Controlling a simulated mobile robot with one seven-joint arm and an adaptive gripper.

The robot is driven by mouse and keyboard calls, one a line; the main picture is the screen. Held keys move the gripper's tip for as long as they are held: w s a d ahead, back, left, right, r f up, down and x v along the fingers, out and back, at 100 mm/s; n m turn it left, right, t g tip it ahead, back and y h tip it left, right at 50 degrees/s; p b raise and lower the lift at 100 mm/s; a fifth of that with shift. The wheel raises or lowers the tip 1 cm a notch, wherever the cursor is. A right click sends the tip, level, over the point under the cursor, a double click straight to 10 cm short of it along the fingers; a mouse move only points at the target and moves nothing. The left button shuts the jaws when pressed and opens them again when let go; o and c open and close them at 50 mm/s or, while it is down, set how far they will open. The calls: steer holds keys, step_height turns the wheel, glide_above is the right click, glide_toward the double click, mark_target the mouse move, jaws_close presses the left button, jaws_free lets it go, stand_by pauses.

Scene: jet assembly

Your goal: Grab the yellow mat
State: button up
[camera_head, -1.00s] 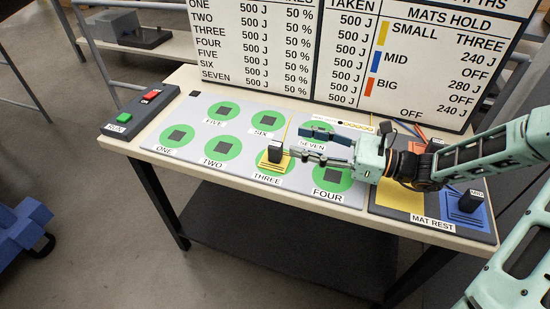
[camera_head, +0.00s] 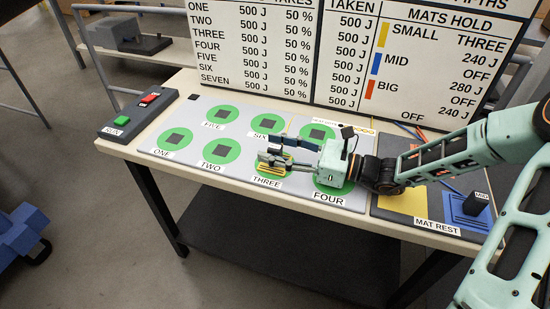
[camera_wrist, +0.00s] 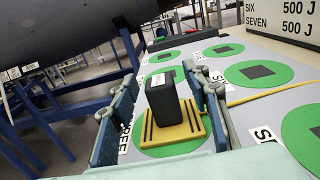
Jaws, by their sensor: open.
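The yellow mat (camera_head: 273,170) lies on the green circle marked THREE in the head view, partly covered by my gripper. The wrist view shows it as a yellow slab (camera_wrist: 193,134) with dark stripes and an upright black block (camera_wrist: 166,100) as its handle. My gripper (camera_head: 269,150) is at the mat from the right side. In the wrist view my gripper (camera_wrist: 163,82) is open, with one blue finger on each side of the black block. A gap shows on the left of the block; the right finger looks closer to it.
The blue mat (camera_head: 467,209) stands on the mat rest (camera_head: 446,228) at the right, beside a flat yellow patch (camera_head: 398,201). A readings board (camera_head: 330,45) rises behind the panel. A RUN switch box (camera_head: 138,114) sits at the left end.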

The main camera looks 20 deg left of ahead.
jaws_close()
steer(key=shift+r, duration=0.2)
